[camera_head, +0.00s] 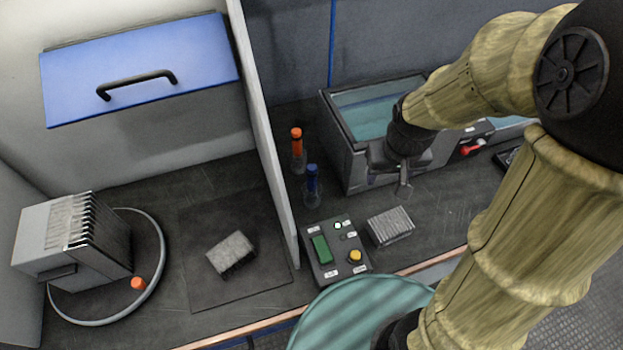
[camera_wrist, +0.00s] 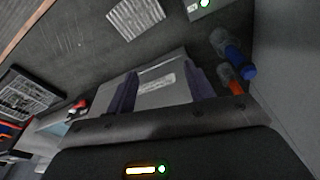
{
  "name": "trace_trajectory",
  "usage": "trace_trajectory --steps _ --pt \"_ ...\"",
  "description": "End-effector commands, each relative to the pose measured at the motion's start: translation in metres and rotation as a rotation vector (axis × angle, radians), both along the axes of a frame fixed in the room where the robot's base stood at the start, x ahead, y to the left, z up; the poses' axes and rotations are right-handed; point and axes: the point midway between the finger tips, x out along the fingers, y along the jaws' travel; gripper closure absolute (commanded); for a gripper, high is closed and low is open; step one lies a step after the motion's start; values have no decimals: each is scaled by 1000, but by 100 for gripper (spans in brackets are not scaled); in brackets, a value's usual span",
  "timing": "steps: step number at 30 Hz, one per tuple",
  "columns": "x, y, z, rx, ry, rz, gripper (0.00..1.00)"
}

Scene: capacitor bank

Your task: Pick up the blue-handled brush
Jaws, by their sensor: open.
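The blue-handled brush (camera_head: 312,181) stands upright, handle up, in a small clear holder on the dark bench, just right of the partition. It also shows in the wrist view (camera_wrist: 247,70) at the upper right, right of my fingers. An orange-handled brush (camera_head: 296,142) stands in a similar holder just behind it; its handle (camera_wrist: 236,88) is partly covered in the wrist view. My gripper (camera_head: 403,186) is in front of the grey tank, to the right of the blue-handled brush and clear of it. In the wrist view my two fingers (camera_wrist: 163,88) are apart with nothing held between them.
A grey tank (camera_head: 348,150) of teal liquid stands behind my gripper. The partition (camera_head: 266,130) rises close left of the brushes. A control box (camera_head: 336,250) and a finned grey block (camera_head: 390,226) lie in front. A rack (camera_head: 75,240) stands far left.

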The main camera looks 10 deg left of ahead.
Motion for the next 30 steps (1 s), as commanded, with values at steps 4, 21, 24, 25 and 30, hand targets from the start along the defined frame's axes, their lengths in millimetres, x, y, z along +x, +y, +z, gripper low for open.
trace_trajectory --steps 4,21,24,25,30 --pt "31 66 44 -23 69 225 47" --pt "45 160 64 -66 156 517 47" --pt "45 160 62 -66 157 516 47" --pt "45 160 60 -66 157 516 47" --pt "45 158 38 -66 161 512 47"
